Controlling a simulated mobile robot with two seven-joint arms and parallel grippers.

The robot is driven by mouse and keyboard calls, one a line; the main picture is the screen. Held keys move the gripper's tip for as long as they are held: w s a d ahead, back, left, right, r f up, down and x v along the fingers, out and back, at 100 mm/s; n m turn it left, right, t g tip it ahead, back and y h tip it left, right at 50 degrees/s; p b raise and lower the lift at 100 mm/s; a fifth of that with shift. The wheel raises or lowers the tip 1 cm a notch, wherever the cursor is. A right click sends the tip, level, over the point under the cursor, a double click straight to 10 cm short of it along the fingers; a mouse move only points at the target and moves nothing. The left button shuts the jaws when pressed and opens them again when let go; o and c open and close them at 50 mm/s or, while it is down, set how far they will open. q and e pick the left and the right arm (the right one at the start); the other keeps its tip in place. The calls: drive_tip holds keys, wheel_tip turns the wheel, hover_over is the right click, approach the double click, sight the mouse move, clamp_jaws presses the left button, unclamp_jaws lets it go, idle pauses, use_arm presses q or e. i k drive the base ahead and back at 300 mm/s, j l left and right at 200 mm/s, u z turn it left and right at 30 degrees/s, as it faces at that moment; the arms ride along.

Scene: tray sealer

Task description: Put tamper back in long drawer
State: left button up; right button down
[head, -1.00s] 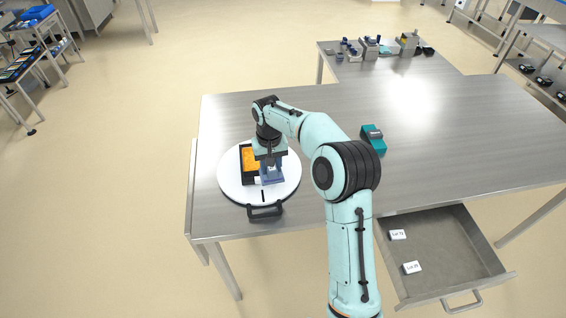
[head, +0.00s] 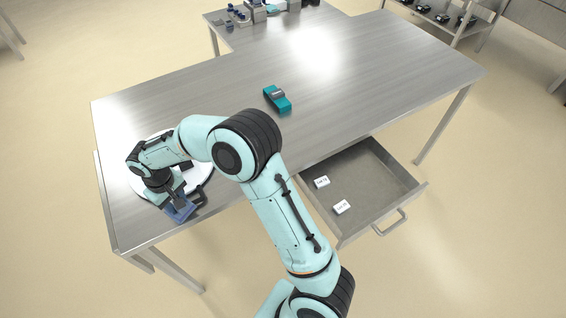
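A single arm, which I take to be my right one, comes in from the bottom. Its gripper (head: 176,200) is at the front edge of the white turntable (head: 142,186), pointing down. It appears shut on a blue block-like thing, which I take to be the tamper (head: 181,211). The tamper is by the turntable's dark handle (head: 200,196); I cannot tell how high it is held. The open long drawer (head: 377,192) is under the table's front edge at right, with two white labelled blocks (head: 322,182) inside. My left gripper is not in view.
A teal device (head: 277,99) lies on the steel table (head: 350,75). Much of the tabletop to its right is clear. Small items stand on the back extension. The drawer's right part is empty. My forearm hides most of the turntable and its dark tray.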

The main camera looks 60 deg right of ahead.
sight(373, 182)
drive_tip(key=k+l+z, duration=0.15)
drive_tip(key=l+z, duration=0.35)
drive_tip(key=l, duration=0.5)
drive_tip(key=l+z, duration=0.5)
drive_tip(key=l, duration=0.5)
